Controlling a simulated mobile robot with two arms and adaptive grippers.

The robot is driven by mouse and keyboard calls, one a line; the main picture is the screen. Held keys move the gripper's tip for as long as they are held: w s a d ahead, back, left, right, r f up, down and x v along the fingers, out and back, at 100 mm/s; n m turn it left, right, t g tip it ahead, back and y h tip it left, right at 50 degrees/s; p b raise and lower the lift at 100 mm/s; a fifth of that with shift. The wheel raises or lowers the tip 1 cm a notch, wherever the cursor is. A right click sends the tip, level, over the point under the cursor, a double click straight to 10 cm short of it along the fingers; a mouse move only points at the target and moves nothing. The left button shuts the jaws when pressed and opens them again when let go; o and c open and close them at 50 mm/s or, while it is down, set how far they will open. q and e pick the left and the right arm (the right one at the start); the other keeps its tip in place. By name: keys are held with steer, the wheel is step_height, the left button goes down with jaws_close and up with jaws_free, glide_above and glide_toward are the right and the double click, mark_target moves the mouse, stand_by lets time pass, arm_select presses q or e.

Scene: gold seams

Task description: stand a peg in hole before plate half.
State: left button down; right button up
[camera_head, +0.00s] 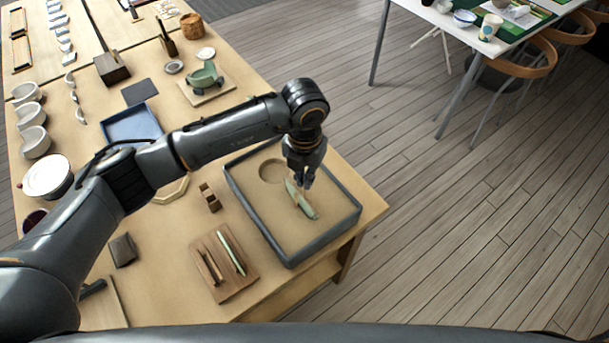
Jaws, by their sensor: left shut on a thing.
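A pale green plate half (307,209) is in the sand-coloured bed of the grey-rimmed tray (253,221); it looks narrow from here, and I cannot tell if it stands or leans. My left gripper (303,183) is over the tray, pointing down, just above and beside the plate half. Its fingers are shut on a thin tan piece that looks like a peg, mostly hidden by the fingers. I cannot tell whether its lower end touches the bed, and no peg hole can be made out. My right gripper is not in view.
A round hollow (272,170) lies in the tray behind the gripper. A brown board (218,282) with slim pieces and a small notched block (210,198) sit left of the tray. A blue tray (131,125) and white bowls (33,113) lie farther left.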

arm_select(q)
steer(key=shift+f+b, duration=0.6)
steer(key=shift+b, duration=0.55)
stand_by(1.1)
steer(key=shift+f+b, duration=1.3)
stand_by(0.8)
stand_by(0.4)
steer(key=c, duration=1.4)
jaws_free()
steer(key=shift+c, duration=0.2)
steer(key=shift+o, duration=0.2)
steer(key=o, duration=0.5)
steer(key=shift+c, duration=0.2)
steer(key=shift+r, duration=0.25)
steer(key=shift+r+p, duration=1.35)
steer(key=shift+r, duration=1.5)
